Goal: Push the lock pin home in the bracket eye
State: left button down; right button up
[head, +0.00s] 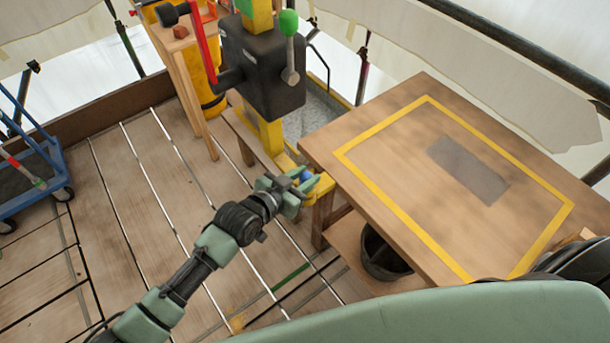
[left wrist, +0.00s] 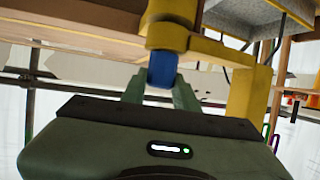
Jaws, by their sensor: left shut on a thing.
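The blue lock pin (left wrist: 163,72) stands at the yellow bracket eye (left wrist: 172,37) in the left wrist view, its far end inside or against the eye's collar. A short blue length shows between the collar and my fingers. In the head view the pin (head: 306,176) is a small blue spot beside the yellow bracket (head: 323,188), by the table's left corner. My left gripper (head: 298,188) is shut on the pin; its two fingers also show in the left wrist view (left wrist: 160,92). How deep the pin sits is hidden. My right gripper is not in view.
A wooden table (head: 400,110) with a yellow outline stands right of the bracket, a dark bucket (head: 383,258) beneath it. A black box with levers (head: 262,70) is on the yellow post behind. A blue cart (head: 30,175) is far left. The plank floor between is clear.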

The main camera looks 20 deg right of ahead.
pick_arm(q)
jog(key=shift+f, duration=0.15)
jog(key=c, duration=1)
grip_release()
jog(key=v, duration=0.8)
jog(key=shift+d, duration=0.1)
